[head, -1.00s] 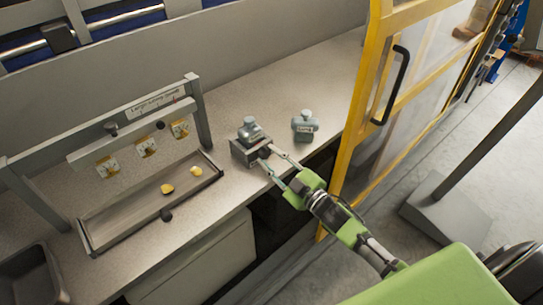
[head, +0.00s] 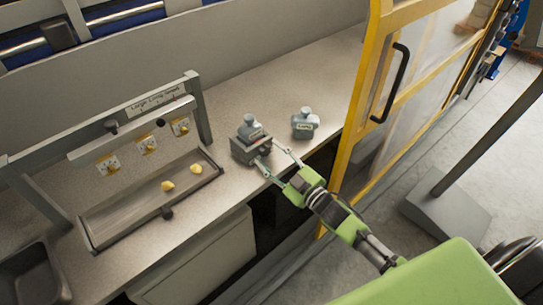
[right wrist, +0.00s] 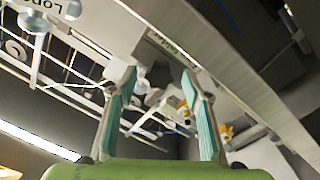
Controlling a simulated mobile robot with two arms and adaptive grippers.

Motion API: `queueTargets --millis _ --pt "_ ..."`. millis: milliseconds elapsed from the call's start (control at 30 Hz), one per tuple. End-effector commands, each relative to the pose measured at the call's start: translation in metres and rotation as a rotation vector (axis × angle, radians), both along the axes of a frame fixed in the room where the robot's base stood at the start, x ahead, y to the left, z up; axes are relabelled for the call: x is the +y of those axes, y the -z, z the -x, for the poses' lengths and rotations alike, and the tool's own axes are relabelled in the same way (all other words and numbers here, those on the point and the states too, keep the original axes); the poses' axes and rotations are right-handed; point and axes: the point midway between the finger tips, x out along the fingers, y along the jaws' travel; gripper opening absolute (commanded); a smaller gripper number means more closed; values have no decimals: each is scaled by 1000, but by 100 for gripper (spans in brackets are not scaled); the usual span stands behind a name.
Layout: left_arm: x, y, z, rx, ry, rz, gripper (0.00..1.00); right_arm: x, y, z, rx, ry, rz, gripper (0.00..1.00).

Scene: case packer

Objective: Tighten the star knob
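A dark star knob (head: 265,150) is on the front of a small grey block fixture (head: 243,153) near the front edge of the counter. A grey-blue bottle (head: 250,127) stands in the fixture. My right gripper (head: 267,154) is in front of the fixture with its fingers apart, one on each side of the knob. In the right wrist view the two teal-lined fingers (right wrist: 160,95) are spread, with a dark shape between and beyond them. I cannot tell whether they touch the knob. My left gripper is not in view.
A second labelled bottle (head: 304,124) stands to the right on the counter. At left are a frame with a tray (head: 100,236) holding yellow pieces and an empty dark bin (head: 35,275). A yellow-framed door (head: 352,160) bounds the right side.

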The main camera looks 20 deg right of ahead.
Motion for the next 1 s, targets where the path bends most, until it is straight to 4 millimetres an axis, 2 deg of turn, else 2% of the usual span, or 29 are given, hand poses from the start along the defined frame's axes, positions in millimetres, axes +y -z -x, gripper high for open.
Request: queueTargets --millis 200,333,800,1000 --pt "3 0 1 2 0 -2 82 0 0 1 -1 -1 1 45" --pt "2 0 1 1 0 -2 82 -3 1 11 0 0 1 45" --pt "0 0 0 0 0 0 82 -28 4 91 3 -1 1 45" --pt "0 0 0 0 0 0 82 -34 4 110 1 0 0 45"
